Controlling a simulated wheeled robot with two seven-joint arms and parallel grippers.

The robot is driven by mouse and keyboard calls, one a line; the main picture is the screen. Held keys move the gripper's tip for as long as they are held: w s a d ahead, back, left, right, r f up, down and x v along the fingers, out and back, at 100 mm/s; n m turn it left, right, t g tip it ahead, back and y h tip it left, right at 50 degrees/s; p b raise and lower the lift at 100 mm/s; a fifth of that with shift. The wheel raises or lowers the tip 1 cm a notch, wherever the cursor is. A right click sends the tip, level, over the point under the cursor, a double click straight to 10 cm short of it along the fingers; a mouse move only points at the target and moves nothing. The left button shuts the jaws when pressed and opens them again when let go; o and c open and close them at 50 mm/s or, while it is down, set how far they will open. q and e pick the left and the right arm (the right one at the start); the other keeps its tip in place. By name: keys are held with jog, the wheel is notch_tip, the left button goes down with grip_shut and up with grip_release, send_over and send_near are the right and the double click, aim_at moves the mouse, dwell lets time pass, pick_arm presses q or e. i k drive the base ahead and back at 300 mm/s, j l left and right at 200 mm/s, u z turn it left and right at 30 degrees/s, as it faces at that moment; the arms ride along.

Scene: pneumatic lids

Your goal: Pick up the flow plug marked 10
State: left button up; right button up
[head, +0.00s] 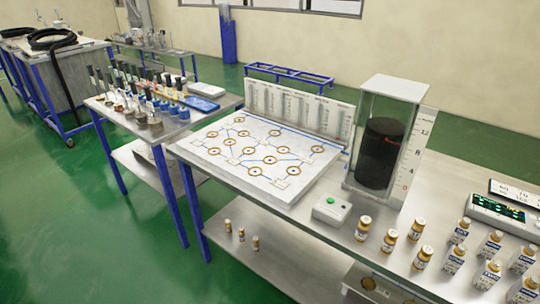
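Several small gold-brown cylinders with white labels, which look like plugs, stand upright on the steel bench (316,230). One group is in the middle front, including the left one (363,229) and the front one (422,257). Three smaller-looking ones (241,234) stand on the lower shelf. The markings are too small to read, so I cannot tell which is marked 10. Neither of my grippers is in view.
A white board (265,178) with gold rings and blue lines lies on the bench before an upright panel (298,112). A clear column (362,102) with a dark cylinder, a green-button box (332,209) and a display unit (500,214) stand nearby. A side table (150,138) holds many tools.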

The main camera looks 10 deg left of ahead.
aim_at(420, 262)
jog(key=k+j+z, duration=0.1)
jog(key=j+z, duration=0.15)
jog(key=z, duration=0.25)
jog(key=k+j+z, duration=0.15)
jog(key=z, duration=0.3)
jog(key=j, duration=0.1)
